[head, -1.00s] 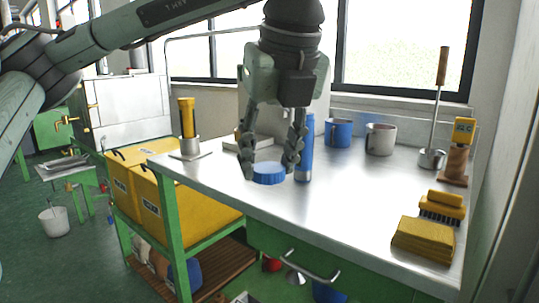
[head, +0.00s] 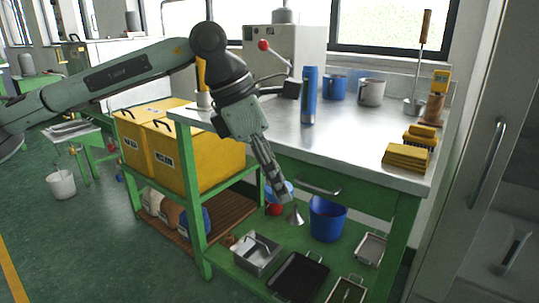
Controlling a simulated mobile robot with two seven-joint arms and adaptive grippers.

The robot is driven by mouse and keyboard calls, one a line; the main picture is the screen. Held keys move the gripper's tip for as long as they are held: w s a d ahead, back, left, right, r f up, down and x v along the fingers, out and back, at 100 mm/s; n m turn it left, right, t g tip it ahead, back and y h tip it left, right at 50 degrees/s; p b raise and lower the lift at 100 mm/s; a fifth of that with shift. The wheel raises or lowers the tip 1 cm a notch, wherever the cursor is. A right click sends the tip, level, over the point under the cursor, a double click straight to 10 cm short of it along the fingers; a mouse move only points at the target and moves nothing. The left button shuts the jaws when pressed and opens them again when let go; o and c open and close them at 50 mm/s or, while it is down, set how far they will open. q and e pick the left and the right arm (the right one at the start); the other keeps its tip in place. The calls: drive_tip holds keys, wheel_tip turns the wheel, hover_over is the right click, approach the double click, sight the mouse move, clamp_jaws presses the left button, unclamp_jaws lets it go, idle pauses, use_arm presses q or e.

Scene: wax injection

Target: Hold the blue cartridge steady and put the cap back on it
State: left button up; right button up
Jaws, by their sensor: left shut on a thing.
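The blue cartridge (head: 309,95), a tall blue cylinder with a silvery band near its foot, stands upright on the metal tabletop, left of the mugs. My left gripper (head: 279,191) points down in front of the table's front edge, below the tabletop level and left of the cartridge. It is shut on the blue cap (head: 289,186), which is mostly hidden behind the fingers. The cap is apart from the cartridge. My right gripper is not in view.
A blue mug (head: 334,87) and a grey mug (head: 371,92) stand behind the cartridge. A yellow sponge (head: 408,157) and a brush lie at the right. Below are a blue bucket (head: 327,218) and trays. The tabletop's middle is clear.

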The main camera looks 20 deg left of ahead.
use_arm(q)
wheel_tip(320, 180, down, 17)
drive_tip(key=m+g+y, duration=0.3)
drive_tip(key=m+g, duration=0.4)
drive_tip(key=m, duration=1.7)
drive_tip(key=shift+s+d+f+m+y, duration=0.2)
drive_tip(key=shift+d+m+y, duration=0.2)
